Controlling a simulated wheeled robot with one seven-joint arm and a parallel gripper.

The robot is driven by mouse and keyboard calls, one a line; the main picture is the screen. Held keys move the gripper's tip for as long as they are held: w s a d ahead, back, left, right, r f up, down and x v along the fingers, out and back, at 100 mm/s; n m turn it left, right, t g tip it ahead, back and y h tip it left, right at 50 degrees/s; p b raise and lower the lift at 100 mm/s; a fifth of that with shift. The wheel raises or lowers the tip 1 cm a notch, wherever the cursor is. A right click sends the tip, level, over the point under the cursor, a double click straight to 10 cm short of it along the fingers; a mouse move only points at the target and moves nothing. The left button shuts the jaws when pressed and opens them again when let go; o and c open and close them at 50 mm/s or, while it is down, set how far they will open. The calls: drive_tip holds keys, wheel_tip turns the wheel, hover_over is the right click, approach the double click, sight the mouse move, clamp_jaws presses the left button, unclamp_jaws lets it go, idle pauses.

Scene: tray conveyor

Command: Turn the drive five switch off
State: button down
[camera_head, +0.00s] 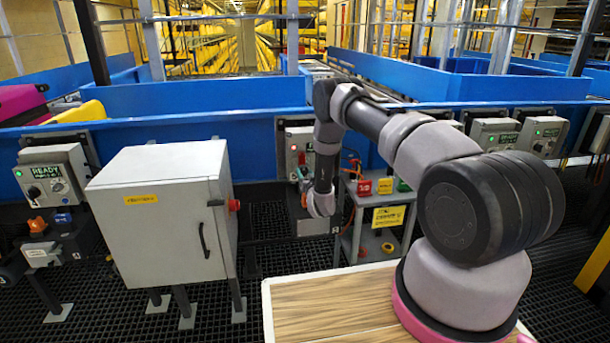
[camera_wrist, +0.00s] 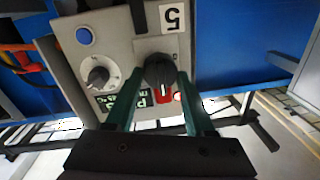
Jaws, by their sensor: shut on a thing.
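A grey control box (camera_wrist: 120,50) with a white label "5" (camera_wrist: 172,15) fills the upper middle of the wrist view, upside down. Its black rotary switch (camera_wrist: 160,66) has a pale mark that points down in the picture. My gripper (camera_wrist: 160,80) has its two green fingers on either side of this switch and is shut on it. A small red lamp (camera_wrist: 178,97) shows beside the right finger.
The box also carries a second dial (camera_wrist: 98,76) and a blue button (camera_wrist: 84,36). In the head view a grey cabinet (camera_head: 160,220) stands left of my arm. A small stand (camera_head: 385,215) with red, yellow and green blocks is to the right.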

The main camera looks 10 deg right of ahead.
drive_tip(key=shift+n, duration=0.4)
drive_tip(key=n, duration=0.3)
drive_tip(key=shift+a+r+n, duration=0.1)
drive_tip(key=shift+n, duration=0.2)
drive_tip(key=n, duration=0.4)
drive_tip(key=shift+a+g, duration=0.1)
drive_tip(key=shift+g, duration=0.2)
drive_tip(key=n, duration=0.4)
drive_tip(key=shift+a+n+h, duration=0.1)
drive_tip(key=shift+n+h, duration=0.2)
drive_tip(key=shift+n, duration=0.1)
drive_tip(key=shift+n+h, duration=0.3)
drive_tip(key=shift+n, duration=1.7)
drive_tip(key=shift+c, duration=1.3)
unclamp_jaws()
drive_tip(key=shift+s, duration=0.1)
